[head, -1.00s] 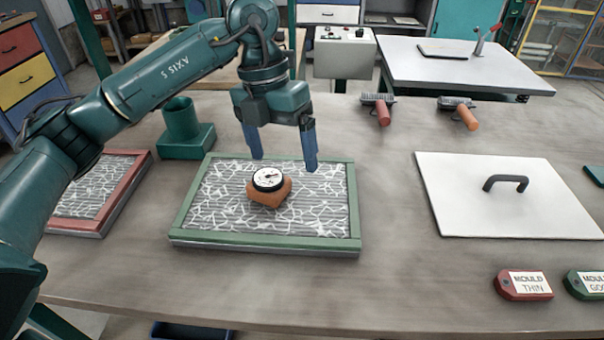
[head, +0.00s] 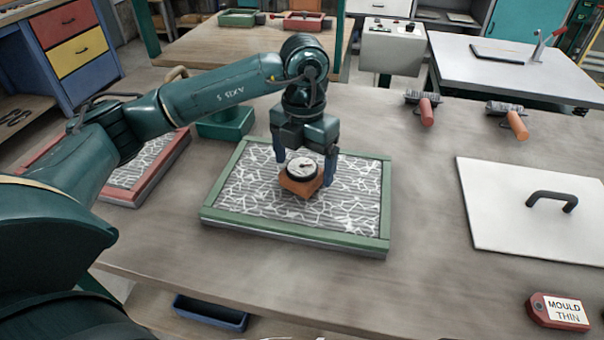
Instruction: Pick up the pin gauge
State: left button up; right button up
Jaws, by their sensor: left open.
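The pin gauge (head: 301,182) has a round white dial with a black rim on an orange body. It sits on the fibre-covered mat in the green-framed tray (head: 291,239). My left gripper (head: 304,172) is right over the gauge, pointing down. Its blue fingers are apart, one on each side of the gauge, with the right finger down beside the orange body. I cannot tell whether either finger touches it. My right gripper is not in view.
A red-framed tray (head: 158,179) lies to the left, behind my left arm. A green holder (head: 226,122) stands behind the green tray. A white plate with a black handle (head: 551,198) and a red "MOULD THIN" tag (head: 558,311) are at right. Two rollers (head: 426,112) lie at the back.

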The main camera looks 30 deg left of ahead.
pick_arm(q)
jog(key=shift+f, duration=1.15)
jog(key=shift+r, duration=0.1)
jog(key=c, duration=1.3)
